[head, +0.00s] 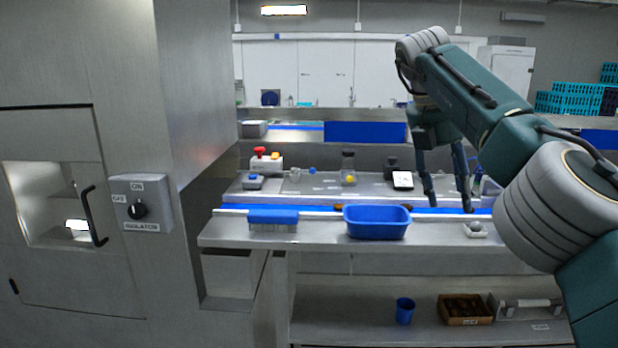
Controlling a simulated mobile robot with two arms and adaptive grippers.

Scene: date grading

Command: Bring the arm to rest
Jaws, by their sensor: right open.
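My right gripper (448,188) is in the head view, at the end of my green and grey arm that comes in from the right. Its fingers point down and are spread apart with nothing between them. It hangs over the right part of the bench, by the blue belt (330,209) and to the right of a blue tub (376,232). Whether the fingertips touch the belt cannot be told. My left gripper is not in view.
A steel cabinet (80,150) with an isolator switch (140,208) fills the left. A blue cup (404,311) stands on the lower shelf.

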